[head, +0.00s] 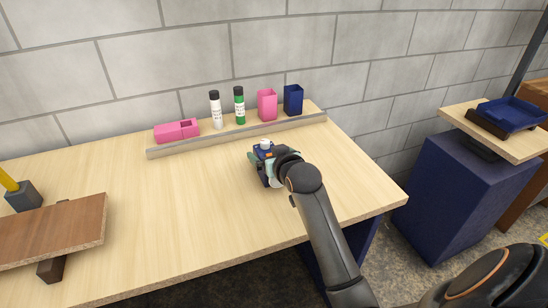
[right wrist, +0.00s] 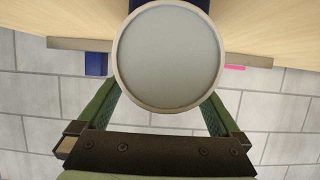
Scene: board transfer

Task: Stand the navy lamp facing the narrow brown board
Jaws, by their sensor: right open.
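The navy lamp (head: 267,153) stands on the light wood table right of centre, mostly hidden by my right gripper in the head view. The brown board (head: 60,229) lies at the table's left front on a dark brown support (head: 50,269). My left gripper is out of view.
A yellow-handled thing stands in a grey block (head: 24,197) at left. The table's middle is clear. A navy tray (head: 513,113) sits far right.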

